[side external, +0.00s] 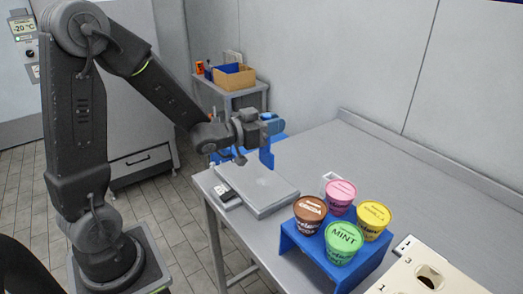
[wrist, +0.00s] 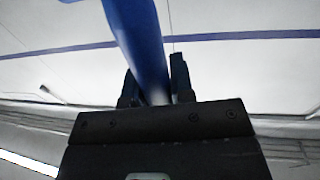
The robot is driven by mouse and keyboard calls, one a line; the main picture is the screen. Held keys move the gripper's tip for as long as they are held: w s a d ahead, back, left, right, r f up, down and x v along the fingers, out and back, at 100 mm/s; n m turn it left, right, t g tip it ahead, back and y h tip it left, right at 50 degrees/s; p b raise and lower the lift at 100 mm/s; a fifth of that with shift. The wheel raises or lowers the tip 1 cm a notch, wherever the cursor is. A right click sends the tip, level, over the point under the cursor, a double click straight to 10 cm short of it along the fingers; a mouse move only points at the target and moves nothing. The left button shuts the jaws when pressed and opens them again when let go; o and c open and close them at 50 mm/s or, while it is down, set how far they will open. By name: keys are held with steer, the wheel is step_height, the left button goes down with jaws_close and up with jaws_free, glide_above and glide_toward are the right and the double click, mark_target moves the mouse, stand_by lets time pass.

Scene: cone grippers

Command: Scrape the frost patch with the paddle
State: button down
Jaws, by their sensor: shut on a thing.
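My gripper (side external: 268,121) is raised above the far left end of the grey table. In the wrist view its dark fingers (wrist: 155,85) are closed around a blue bar, which appears to be the paddle (wrist: 137,30). The bar runs up and out of the top of that view. I cannot make out a frost patch in either view.
A grey flat slab (side external: 257,190) lies on the table's left end, below my gripper. A blue stand (side external: 300,240) holds several tubs, including green MINT (side external: 343,241). A beige panel with holes (side external: 425,272) is at front right. The table's back right (side external: 400,180) is clear.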

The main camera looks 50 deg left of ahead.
steer(key=shift+w+a+f, duration=1.1)
steer(key=shift+a+f, duration=0.9)
steer(key=shift+f, duration=2.05)
steer(key=d+r, duration=0.4)
steer(key=r, duration=0.4)
